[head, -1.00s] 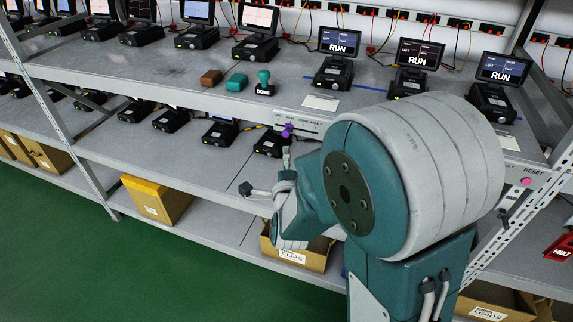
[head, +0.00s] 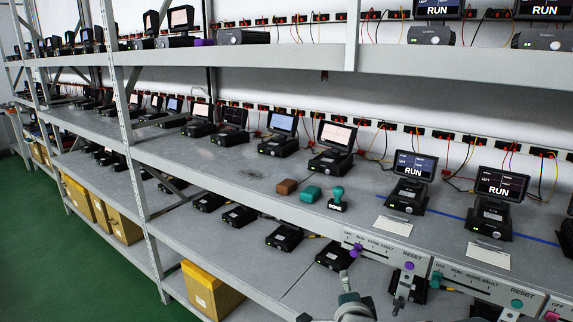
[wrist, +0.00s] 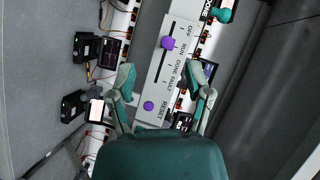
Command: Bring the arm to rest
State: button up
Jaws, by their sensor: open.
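My gripper (head: 325,297) shows at the bottom edge of the head view, below the front edge of the middle shelf. In the wrist view its two teal fingers (wrist: 160,76) are spread wide with nothing between them. Behind the fingertips is a light grey control panel (wrist: 163,80) with a slider slot. Its purple slider knob (wrist: 168,43) stands by the RUN mark, and a purple reset button (wrist: 148,106) sits at its other end. The same panel is on the shelf edge in the head view (head: 378,256). Most of my arm is out of the head view.
On the middle shelf (head: 250,185) lie a brown block (head: 286,187), a teal block (head: 311,194) and a teal stamp (head: 337,200). Several monitor units stand behind them, some showing RUN. A yellow box (head: 212,290) is on the bottom shelf. The green floor (head: 90,285) is clear at the left.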

jog(key=s+r+n+g, duration=0.2)
jog(key=s+n+g, duration=0.3)
jog(key=s+n, duration=0.3)
jog(key=s+d+r+n+g+y, duration=0.1)
jog(key=s+n+g, duration=0.3)
jog(key=s+n, duration=0.4)
jog(key=s+r, duration=0.1)
jog(key=s, duration=0.5)
jog(key=shift+s+d+r+g+y, duration=0.15)
jog(key=shift+d+r+g+y, duration=0.15)
jog(key=shift+r+g, duration=0.1)
